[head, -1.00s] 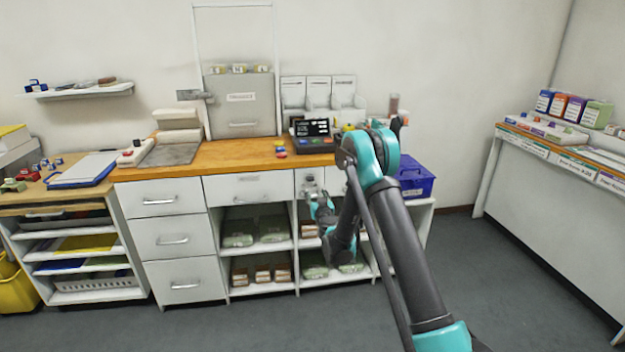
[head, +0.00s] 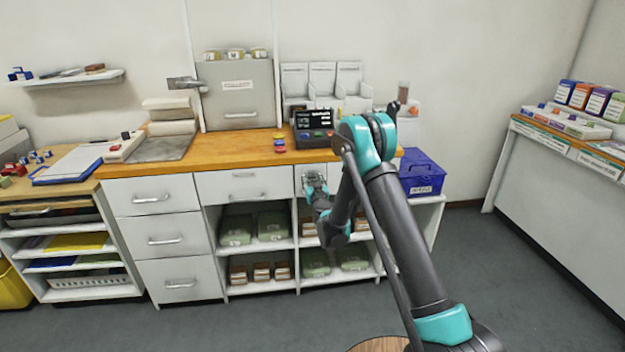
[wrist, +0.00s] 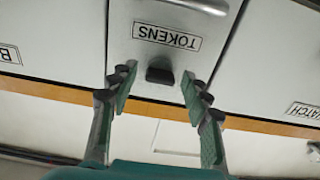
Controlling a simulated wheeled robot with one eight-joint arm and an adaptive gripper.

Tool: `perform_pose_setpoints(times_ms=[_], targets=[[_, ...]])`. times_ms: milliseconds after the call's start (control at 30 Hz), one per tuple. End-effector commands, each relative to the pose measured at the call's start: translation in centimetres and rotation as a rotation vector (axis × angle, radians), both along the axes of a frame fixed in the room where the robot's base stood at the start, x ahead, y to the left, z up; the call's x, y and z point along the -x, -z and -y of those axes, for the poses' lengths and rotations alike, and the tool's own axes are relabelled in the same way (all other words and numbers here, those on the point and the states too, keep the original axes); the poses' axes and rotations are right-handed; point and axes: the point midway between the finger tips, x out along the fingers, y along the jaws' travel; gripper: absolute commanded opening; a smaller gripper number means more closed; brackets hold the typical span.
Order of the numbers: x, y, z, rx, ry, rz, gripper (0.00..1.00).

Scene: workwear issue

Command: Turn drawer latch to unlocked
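The drawer latch (wrist: 159,75) is a small black knob on a white drawer front (wrist: 140,68) labelled TOKENS, which appears upside down in the wrist view. My gripper (wrist: 157,82) is open, with one green-padded finger on each side of the latch. Gaps show between the fingers and the latch, so it is not gripped. In the head view my gripper (head: 313,186) is in front of the small drawer (head: 299,176) under the counter. The latch cannot be made out there. The drawer looks closed.
A wooden counter (head: 225,152) runs above the drawers, with a terminal (head: 313,129) on it. A blue box (head: 422,175) stands to the right. Open shelves with green and brown packs (head: 272,225) lie below. A round wooden top (head: 378,344) shows at the bottom edge.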

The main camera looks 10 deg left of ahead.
Motion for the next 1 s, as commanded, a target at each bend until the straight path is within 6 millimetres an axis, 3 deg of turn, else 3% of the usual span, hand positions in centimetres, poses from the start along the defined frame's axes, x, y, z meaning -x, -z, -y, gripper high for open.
perform_pose_setpoints(times_ms=[33,367,667,1000], targets=[[0.0,0.0,0.0,0.0,0.0,0.0,0.39],[0.0,0.0,0.01,0.0,0.0,0.0,0.0],[0.0,0.0,0.02,-0.04,0.0,-0.012,0.0],[0.0,0.0,0.04,-0.26,0.0,-0.075,0.0]])
